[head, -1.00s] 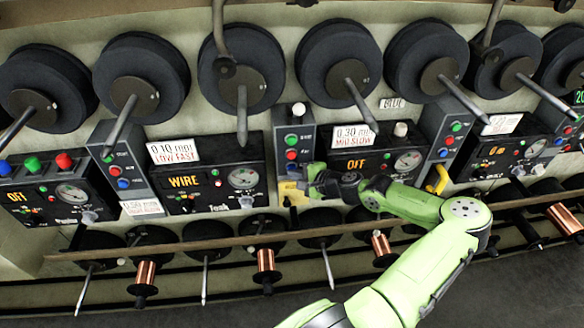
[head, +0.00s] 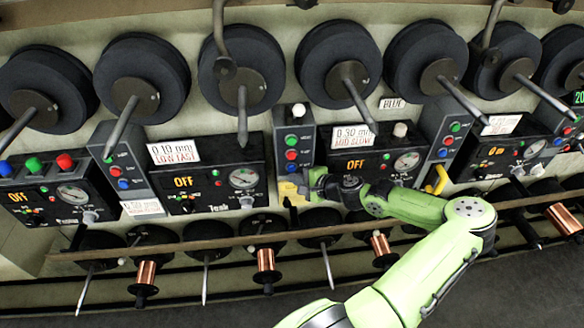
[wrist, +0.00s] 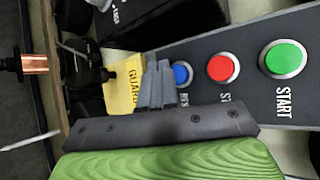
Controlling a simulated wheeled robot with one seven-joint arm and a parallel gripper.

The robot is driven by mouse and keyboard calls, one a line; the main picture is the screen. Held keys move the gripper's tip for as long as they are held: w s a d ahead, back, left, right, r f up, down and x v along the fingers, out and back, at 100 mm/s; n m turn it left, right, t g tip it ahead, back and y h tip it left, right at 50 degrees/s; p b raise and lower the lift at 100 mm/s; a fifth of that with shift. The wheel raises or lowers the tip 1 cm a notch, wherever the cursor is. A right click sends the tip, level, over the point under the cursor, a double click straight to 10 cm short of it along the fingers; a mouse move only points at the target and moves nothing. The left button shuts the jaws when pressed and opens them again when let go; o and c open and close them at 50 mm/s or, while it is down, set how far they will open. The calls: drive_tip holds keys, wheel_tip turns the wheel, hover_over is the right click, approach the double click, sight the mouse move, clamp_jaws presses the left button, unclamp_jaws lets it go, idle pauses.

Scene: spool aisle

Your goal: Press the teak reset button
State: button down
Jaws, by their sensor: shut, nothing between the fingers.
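The machine panel labelled Teak (head: 215,190) shows OFF on its display. Just right of it stands a grey button column (head: 309,138) with green, red and blue buttons in a row. In the wrist view the blue button (wrist: 182,75), its lettering partly hidden, is at the bottom of that row, beside the red (wrist: 223,68) and green START (wrist: 283,58) buttons. My gripper (head: 308,181) is shut and empty at the column's lower end. In the wrist view its fingers (wrist: 157,78) overlap the blue button's edge; I cannot tell whether they touch it.
A yellow flap marked GUARD (wrist: 122,86) sits right beside my fingers. A wooden rail (head: 190,243) with copper spools (head: 265,260) runs below the panels. Large dark spools (head: 240,70) with protruding rods hang above. Another panel (head: 375,165) lies behind my arm.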

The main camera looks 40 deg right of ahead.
drive_tip(key=s+a, duration=0.3)
drive_tip(key=s, duration=0.2)
drive_tip(key=shift+a, duration=0.2)
idle(0.8)
